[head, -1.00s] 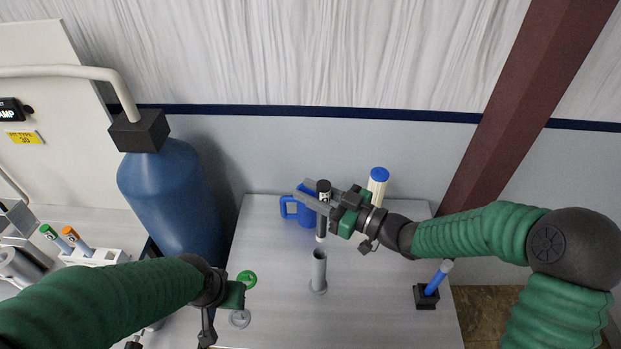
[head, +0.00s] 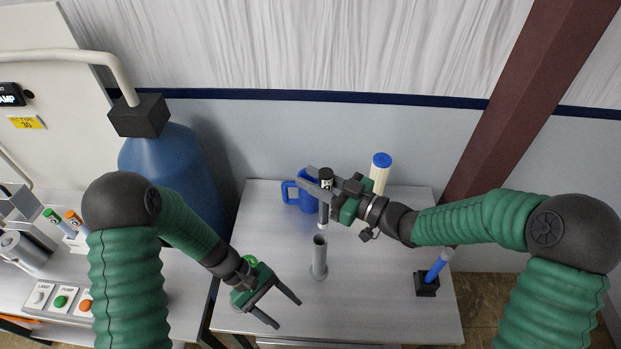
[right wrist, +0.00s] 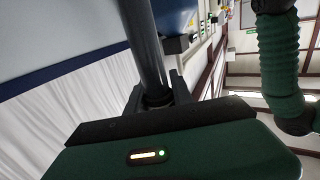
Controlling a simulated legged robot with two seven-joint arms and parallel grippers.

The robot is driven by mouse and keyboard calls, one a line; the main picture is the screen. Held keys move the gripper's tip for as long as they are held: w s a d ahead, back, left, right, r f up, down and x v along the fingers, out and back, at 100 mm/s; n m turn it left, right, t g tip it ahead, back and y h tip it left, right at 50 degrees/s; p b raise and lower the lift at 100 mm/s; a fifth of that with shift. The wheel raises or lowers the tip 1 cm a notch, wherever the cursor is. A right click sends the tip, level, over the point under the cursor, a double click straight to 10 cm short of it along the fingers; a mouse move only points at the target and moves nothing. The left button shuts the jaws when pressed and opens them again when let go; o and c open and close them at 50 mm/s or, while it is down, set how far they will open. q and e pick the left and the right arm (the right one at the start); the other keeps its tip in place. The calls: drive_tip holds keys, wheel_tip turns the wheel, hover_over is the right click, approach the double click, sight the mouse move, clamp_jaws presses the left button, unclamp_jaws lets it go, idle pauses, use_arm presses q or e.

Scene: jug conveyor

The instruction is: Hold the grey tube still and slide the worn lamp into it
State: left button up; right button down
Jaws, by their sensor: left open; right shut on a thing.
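The grey tube (head: 319,258) stands upright on the table, its open mouth facing up. The worn lamp (head: 324,213), a dark-capped stick with a grey body, is in my right gripper (head: 318,186), which is shut on it near its top. The lamp hangs about upright just behind the tube in the head view; whether its lower end is over the mouth I cannot tell. The lamp's dark grey shaft (right wrist: 146,45) also shows between the fingers in the right wrist view. My left gripper (head: 288,312) is open and empty, left of and nearer than the tube, not touching it.
A blue mug (head: 303,203) and a cream cylinder with a blue cap (head: 380,175) stand behind the tube. A blue stick in a black holder (head: 427,285) is at the right. A large blue tank (head: 172,180) stands left, near a button panel (head: 62,300).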

use_arm(q)
drive_tip(key=w+d+f+n+t+h, duration=0.4)
drive_tip(key=w+d+f+n+h, duration=0.1)
drive_tip(key=d+n+h, duration=0.15)
drive_tip(key=w+a+f+n+t, duration=0.1)
drive_tip(key=w+f+n+t, duration=0.1)
drive_tip(key=n+t, duration=0.2)
drive_tip(key=w+a+f+n+t+y, duration=0.1)
drive_tip(key=w+f+n+t, duration=0.2)
drive_tip(key=w+a+f+n+t, duration=0.2)
drive_tip(key=f+n+t, duration=0.1)
drive_tip(key=n+t, duration=0.1)
drive_tip(key=shift+w+n+t, duration=0.2)
drive_tip(key=shift+n+t, duration=0.1)
drive_tip(key=shift+n, duration=0.05)
drive_tip(key=shift+w+f+n+t+y, duration=0.15)
drive_tip(key=shift+f+n+t+y, duration=0.1)
drive_tip(key=shift+n+t+y, duration=0.2)
drive_tip(key=shift+w+d, duration=0.15)
drive_tip(key=shift+d, duration=0.05)
drive_tip(key=x, duration=1)
drive_tip(key=shift+w+d+f, duration=0.1)
drive_tip(key=shift+w, duration=0.05)
drive_tip(key=shift+w+d, duration=0.35)
drive_tip(key=shift+d, duration=0.15)
use_arm(e)
drive_tip(key=shift+s+a+r, duration=0.15)
drive_tip(key=shift+s+a, duration=0.05)
drive_tip(key=shift+s, duration=0.1)
